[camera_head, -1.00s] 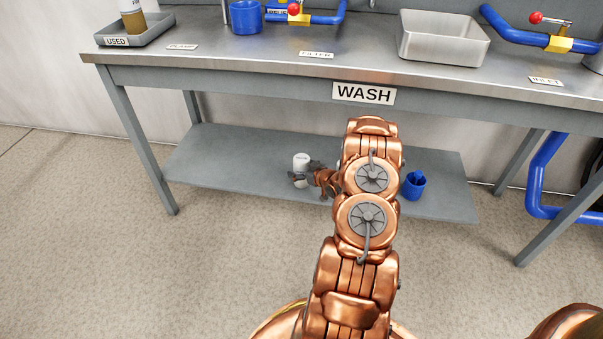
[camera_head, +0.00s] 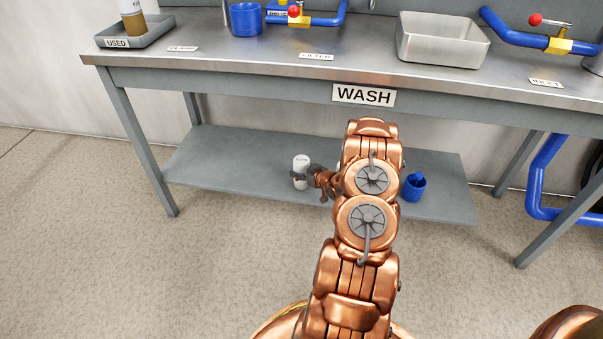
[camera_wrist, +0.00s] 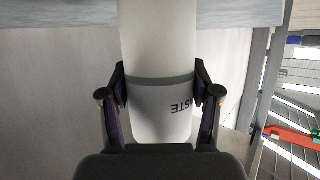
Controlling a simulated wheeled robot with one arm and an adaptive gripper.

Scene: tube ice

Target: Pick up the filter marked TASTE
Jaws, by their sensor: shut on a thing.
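The filter (camera_head: 301,164) is a white cylinder standing upright at the lower shelf of the WASH bench. In the wrist view the filter (camera_wrist: 160,62) has a grey band and dark lettering, partly hidden, of which "STE" reads upside down. My gripper (camera_head: 301,177) is at the filter's side. In the wrist view my gripper (camera_wrist: 162,92) has one finger on each side of the filter, shut on it around the band. I cannot tell whether the filter's base touches the shelf.
The grey lower shelf (camera_head: 235,165) has free room to the left. A blue cup-like item (camera_head: 413,188) stands on it at right. The bench top above (camera_head: 250,62) carries a USED tray (camera_head: 135,38), a metal basin (camera_head: 442,40) and blue pipes. Bench legs (camera_head: 140,150) flank the shelf.

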